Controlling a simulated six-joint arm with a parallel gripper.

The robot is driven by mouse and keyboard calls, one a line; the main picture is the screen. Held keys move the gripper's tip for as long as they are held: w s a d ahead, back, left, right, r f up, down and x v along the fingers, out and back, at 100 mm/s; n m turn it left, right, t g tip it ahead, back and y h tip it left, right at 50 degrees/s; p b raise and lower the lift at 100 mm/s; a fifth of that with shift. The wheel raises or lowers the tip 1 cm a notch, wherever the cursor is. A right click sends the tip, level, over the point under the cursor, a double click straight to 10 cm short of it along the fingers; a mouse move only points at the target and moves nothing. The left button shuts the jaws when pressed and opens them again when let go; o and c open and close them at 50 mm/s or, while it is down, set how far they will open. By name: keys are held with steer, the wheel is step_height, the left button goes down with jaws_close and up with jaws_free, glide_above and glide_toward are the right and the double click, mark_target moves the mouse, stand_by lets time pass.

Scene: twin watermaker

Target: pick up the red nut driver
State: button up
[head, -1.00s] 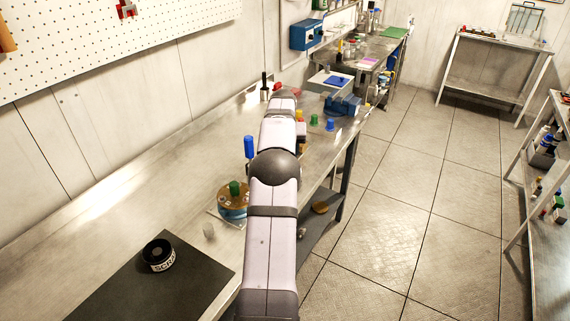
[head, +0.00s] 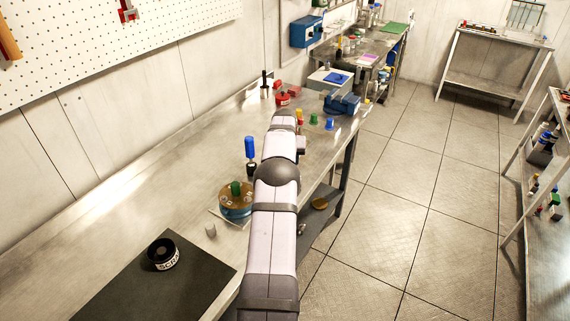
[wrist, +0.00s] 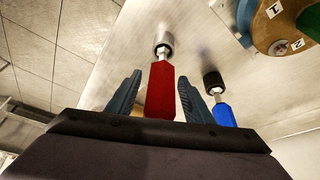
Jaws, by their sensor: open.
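The red nut driver (wrist: 160,90) shows in the wrist view, its red handle toward the camera and its silver shaft ending in a metal socket on the steel bench. My gripper (wrist: 158,88) is open, with one dark blue finger on each side of the red handle. I cannot tell whether either finger touches it. In the head view my arm hides the gripper, and the red nut driver cannot be made out.
A blue-handled driver (wrist: 222,112) stands close to the right finger; it is upright in the head view (head: 250,147). A round numbered stand (head: 236,205) sits nearer. Beyond are a red item (head: 282,98), small cups and a blue vise (head: 342,103).

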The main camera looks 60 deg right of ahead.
steer(key=c, duration=1.1)
steer(key=shift+r, duration=0.1)
steer(key=shift+d+r+b, duration=0.1)
steer(key=shift+r+b, duration=0.25)
steer(key=shift+r, duration=0.15)
step_height(320, 180, up, 9)
steer(key=shift+f, duration=0.1)
